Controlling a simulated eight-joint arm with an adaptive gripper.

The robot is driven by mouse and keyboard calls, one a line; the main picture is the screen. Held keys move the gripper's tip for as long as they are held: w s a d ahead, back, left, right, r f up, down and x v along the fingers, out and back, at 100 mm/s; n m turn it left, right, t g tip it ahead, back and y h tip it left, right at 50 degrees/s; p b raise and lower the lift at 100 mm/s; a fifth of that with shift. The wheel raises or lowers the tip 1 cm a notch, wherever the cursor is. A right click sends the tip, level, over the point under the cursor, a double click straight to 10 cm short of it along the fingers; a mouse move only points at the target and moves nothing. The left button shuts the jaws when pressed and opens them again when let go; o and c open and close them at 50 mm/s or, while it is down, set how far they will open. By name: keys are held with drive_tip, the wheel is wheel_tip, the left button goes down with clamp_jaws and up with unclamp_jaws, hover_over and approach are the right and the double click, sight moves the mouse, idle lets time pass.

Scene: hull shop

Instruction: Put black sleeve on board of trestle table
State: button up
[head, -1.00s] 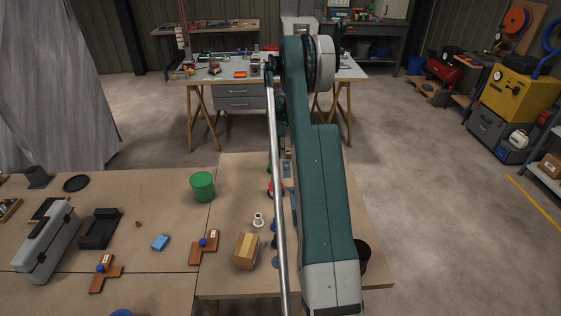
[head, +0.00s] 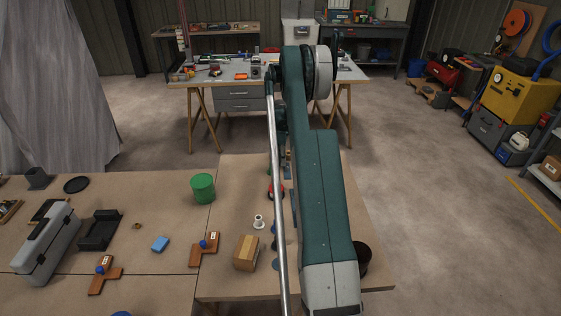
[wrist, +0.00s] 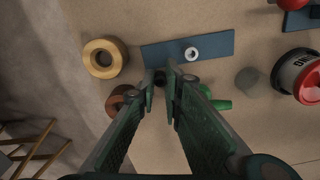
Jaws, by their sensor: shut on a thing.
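My gripper (wrist: 162,82) shows in the wrist view with its fingers closed on a small dark piece (wrist: 160,76), which looks like the black sleeve. Most of the piece is hidden by the fingertips. It is over a tan tabletop (wrist: 215,140), close to a blue-grey plate (wrist: 160,55); I cannot tell whether it touches anything. In the head view my arm hides the gripper and the sleeve. A grey-topped table on wooden trestle legs (head: 210,92) stands at the back. The nearer tan table (head: 235,180) lies partly behind my arm.
A cardboard box (head: 246,252) and green cylinder (head: 203,188) stand on tan tabletops.

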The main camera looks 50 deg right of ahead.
drive_tip(key=shift+f, duration=0.15)
drive_tip(key=o, duration=0.7)
wheel_tip(320, 180, up, 12)
drive_tip(key=shift+r+p, duration=0.15)
drive_tip(key=shift+p, duration=0.3)
idle(0.8)
drive_tip(key=shift+a, duration=0.1)
